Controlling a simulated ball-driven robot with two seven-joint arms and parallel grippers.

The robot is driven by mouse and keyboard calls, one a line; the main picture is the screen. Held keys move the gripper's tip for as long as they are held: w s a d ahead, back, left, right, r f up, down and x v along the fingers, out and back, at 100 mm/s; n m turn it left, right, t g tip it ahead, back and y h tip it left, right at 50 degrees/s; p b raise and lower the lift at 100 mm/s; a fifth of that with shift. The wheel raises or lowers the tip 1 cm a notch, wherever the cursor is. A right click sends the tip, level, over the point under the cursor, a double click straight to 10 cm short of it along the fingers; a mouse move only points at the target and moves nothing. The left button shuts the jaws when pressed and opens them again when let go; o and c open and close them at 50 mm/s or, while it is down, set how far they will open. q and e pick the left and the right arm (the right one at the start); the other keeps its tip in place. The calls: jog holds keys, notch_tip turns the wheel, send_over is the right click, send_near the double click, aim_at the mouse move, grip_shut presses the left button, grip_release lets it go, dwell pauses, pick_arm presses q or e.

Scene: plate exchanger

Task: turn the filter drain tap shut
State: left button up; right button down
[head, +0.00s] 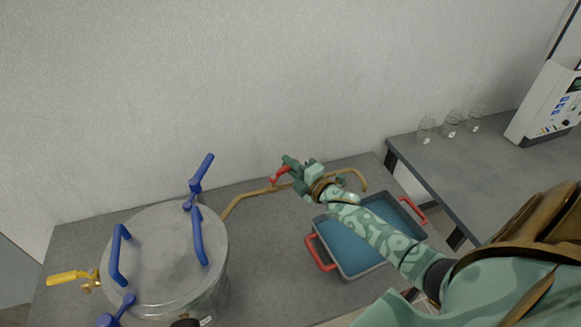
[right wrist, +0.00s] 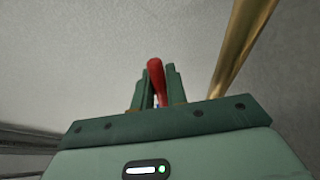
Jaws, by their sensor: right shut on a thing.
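The tap's red lever (head: 281,174) shows at the brass pipe (head: 247,197) that runs behind the steel vessel toward the blue tray. My right gripper (head: 292,163) is at this lever. In the right wrist view, the red lever (right wrist: 156,72) stands between the two green fingers (right wrist: 159,90), which are shut on it. The brass pipe (right wrist: 240,50) passes to the right of the fingers there. The tap's body is mostly hidden behind my gripper. My left gripper is not in view.
A steel vessel (head: 160,255) with blue clamps and a yellow lever (head: 68,277) stands at left. A tray of blue liquid (head: 352,247) with red handles sits below my right forearm. Several glass jars (head: 427,130) and a white machine (head: 548,105) stand on the right table. A wall is close behind.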

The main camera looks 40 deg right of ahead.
jog(key=c, duration=1.4)
grip_release()
jog(key=s+d+p, duration=0.1)
jog(key=s, duration=1.5)
jog(key=shift+s+d, duration=0.15)
jog(key=shift+d, duration=0.15)
